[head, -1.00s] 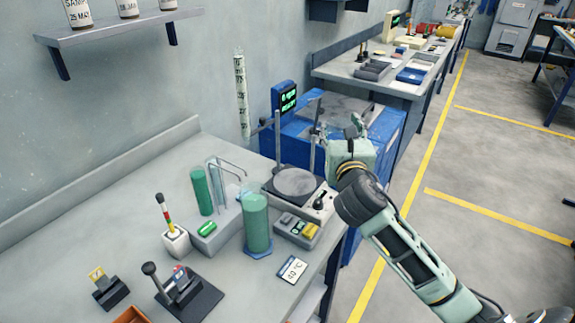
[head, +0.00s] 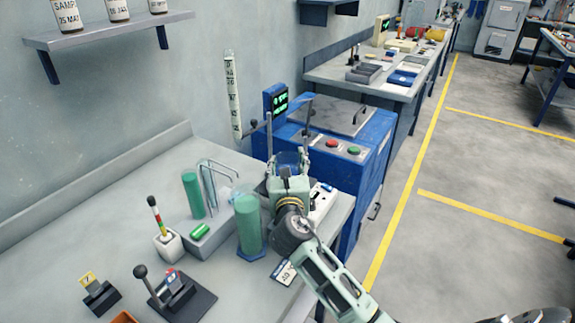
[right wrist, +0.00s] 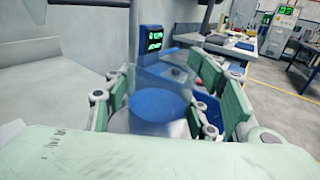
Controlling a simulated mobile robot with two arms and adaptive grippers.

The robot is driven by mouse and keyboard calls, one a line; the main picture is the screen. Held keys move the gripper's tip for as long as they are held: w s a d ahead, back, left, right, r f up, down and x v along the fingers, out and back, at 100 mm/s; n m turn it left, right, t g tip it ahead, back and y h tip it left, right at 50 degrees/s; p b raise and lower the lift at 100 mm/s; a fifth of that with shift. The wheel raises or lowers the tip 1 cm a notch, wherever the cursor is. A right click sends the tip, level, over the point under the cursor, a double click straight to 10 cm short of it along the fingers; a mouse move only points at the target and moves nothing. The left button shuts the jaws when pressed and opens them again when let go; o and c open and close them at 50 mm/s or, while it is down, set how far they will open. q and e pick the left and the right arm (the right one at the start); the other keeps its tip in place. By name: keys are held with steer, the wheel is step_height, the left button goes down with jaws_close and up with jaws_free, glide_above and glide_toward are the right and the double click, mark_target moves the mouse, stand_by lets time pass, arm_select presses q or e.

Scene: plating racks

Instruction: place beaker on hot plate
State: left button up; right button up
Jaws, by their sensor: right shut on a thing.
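The beaker (head: 289,162) is clear glass with blue liquid in it, upright between the fingers of my right gripper (head: 288,166). The right wrist view shows the beaker (right wrist: 160,108) close up, with the pale green fingers of the gripper (right wrist: 160,98) on both sides. The gripper is shut on it. The hot plate (head: 321,203) stands on the grey bench. My gripper and the beaker hide its round top in the head view, so I cannot tell whether the beaker touches it. My left gripper is not in view.
A tall green cylinder (head: 248,225) stands close to the left of my right gripper, by a grey rack (head: 215,234) with a green tube and bent glass. A blue machine (head: 352,150) is behind the hot plate.

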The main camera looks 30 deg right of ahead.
steer(key=shift+r, duration=0.1)
steer(key=o, duration=1.3)
steer(key=shift+o, duration=0.2)
steer(key=shift+r, duration=0.1)
steer(key=v, duration=0.7)
steer(key=shift+s+a+b, duration=0.1)
steer(key=shift+s+b, duration=0.2)
